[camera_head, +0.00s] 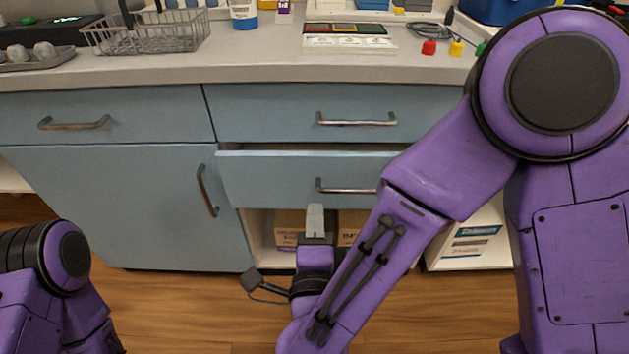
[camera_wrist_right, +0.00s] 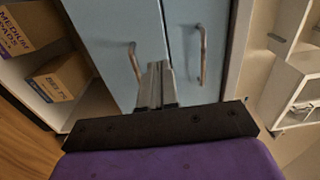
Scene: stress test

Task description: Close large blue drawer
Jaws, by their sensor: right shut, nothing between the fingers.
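The large blue drawer (camera_head: 270,180) is the second one down in the blue-grey cabinet in the head view. Its front stands out a little from the cabinet, with a gap along its top edge. Its silver handle (camera_head: 345,188) is on the front, partly beside my right arm. My right gripper (camera_head: 315,222) is shut and empty, pointing at the drawer's lower edge. In the right wrist view, the shut fingers (camera_wrist_right: 157,85) stand in front of the blue drawer fronts (camera_wrist_right: 105,40), near a handle (camera_wrist_right: 135,60). I cannot tell whether they touch. My left gripper is out of view.
Above is a shut drawer (camera_head: 260,112), with a cabinet door (camera_head: 110,205) to the left. Cardboard boxes (camera_wrist_right: 60,78) sit on the open shelf below. The countertop (camera_head: 240,68) holds a wire basket (camera_head: 150,38) and small items. Wooden floor (camera_head: 170,300) is clear in front.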

